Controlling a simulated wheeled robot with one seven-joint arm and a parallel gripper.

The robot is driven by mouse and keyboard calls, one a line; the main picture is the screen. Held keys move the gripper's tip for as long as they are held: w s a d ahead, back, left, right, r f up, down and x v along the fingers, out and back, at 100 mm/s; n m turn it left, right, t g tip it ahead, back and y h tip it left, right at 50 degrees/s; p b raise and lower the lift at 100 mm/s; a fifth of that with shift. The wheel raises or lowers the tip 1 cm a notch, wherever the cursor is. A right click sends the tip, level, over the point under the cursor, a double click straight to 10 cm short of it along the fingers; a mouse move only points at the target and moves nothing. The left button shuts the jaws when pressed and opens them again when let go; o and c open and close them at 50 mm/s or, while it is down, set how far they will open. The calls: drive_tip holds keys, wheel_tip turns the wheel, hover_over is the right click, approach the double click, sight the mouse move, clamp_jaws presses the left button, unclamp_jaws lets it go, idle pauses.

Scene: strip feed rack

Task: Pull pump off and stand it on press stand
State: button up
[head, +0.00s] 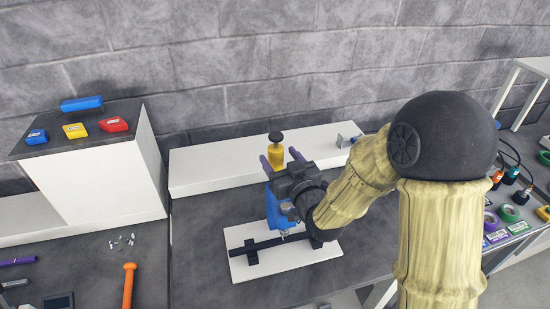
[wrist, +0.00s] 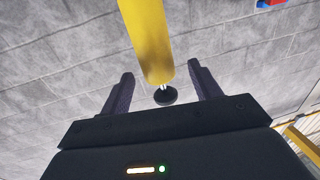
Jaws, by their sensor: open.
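The yellow pump (head: 277,157) has a black knob on top and stands upright between my gripper's fingers in the head view. Its lower end is hidden behind my gripper, so I cannot tell what it rests on. In the wrist view the pump (wrist: 147,40) shows as a yellow cylinder with a thin rod and black knob. My gripper (head: 280,157) is open, with one purple finger on each side of the pump and gaps visible. A blue press with a white base plate (head: 293,257), which looks like the press stand, is below my gripper, partly hidden by it.
A long white raised shelf (head: 215,165) runs behind the press along the block wall. At left, a white box (head: 100,180) bears blue, yellow and red blocks. An orange-handled tool (head: 129,285) lies at front left. Colored parts and tape rolls (head: 508,213) lie at right.

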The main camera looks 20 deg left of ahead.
sight(273, 147)
idle(0.3)
drive_tip(key=p+x, duration=0.3)
drive_tip(key=x, duration=0.1)
drive_tip(key=shift+w+r, duration=0.1)
drive_tip(key=shift+w+a+f+p, duration=0.2)
drive_tip(key=shift+w+a+p, duration=0.2)
drive_tip(key=shift+w, duration=0.05)
drive_tip(key=c, duration=1.3)
